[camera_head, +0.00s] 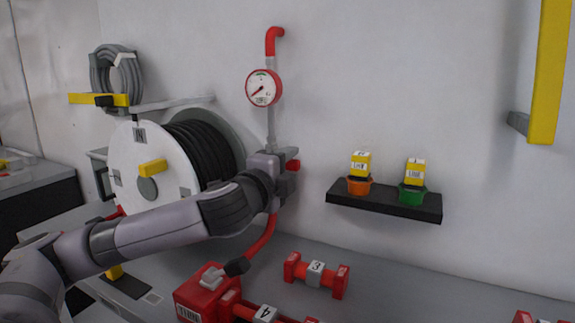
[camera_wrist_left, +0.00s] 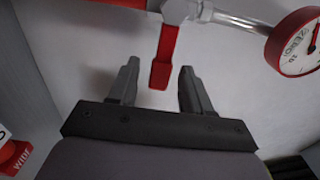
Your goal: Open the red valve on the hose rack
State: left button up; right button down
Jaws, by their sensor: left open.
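The red valve shows in the wrist view as a red lever (camera_wrist_left: 163,62) on a grey and red pipe. Its free end sits between the two fingers of my left gripper (camera_wrist_left: 155,85), which is open with a gap on each side of the lever. In the head view my left gripper (camera_head: 272,172) is at the pipe below the gauge (camera_head: 264,88), and a red part of the valve (camera_head: 293,164) shows just to its right. The gripper and wrist hide most of the valve there. My right gripper is not in view.
A hose reel (camera_head: 155,165) stands close to the left of my arm. A black shelf (camera_head: 385,203) with two small containers is on the wall to the right. Red fittings, including one marked 3 (camera_head: 316,273), lie on the counter below. The wall between pipe and shelf is clear.

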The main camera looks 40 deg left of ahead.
aim_at(273, 128)
pick_arm(q)
grip_shut()
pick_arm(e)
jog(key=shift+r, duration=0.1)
